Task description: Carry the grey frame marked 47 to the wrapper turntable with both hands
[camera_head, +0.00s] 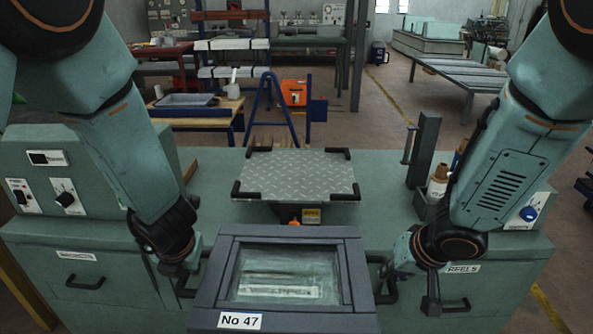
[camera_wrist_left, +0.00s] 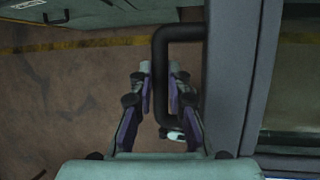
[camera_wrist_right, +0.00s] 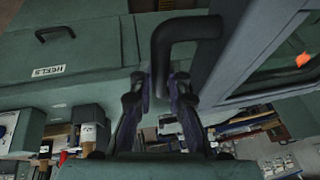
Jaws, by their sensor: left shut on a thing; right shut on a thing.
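The grey frame (camera_head: 350,275) labelled "No 47" is at the front centre of the head view, with a glass pane in its middle. It is held up in front of the green bench. My left gripper (camera_head: 183,280) is shut on the black handle on the frame's left side; in the left wrist view the fingers (camera_wrist_left: 162,90) close around that handle (camera_wrist_left: 160,45). My right gripper (camera_head: 392,275) is shut on the right handle, which shows in the right wrist view (camera_wrist_right: 185,30). The wrapper turntable (camera_head: 297,175), a diamond-plate square with black corner brackets, lies beyond the frame and looks empty.
The green bench (camera_head: 215,165) carries the turntable. A control box (camera_head: 60,185) with knobs stands at the left. A dark post (camera_head: 426,150) and bottles (camera_head: 438,180) stand right of the turntable. An orange item (camera_head: 294,222) shows below the turntable's front edge.

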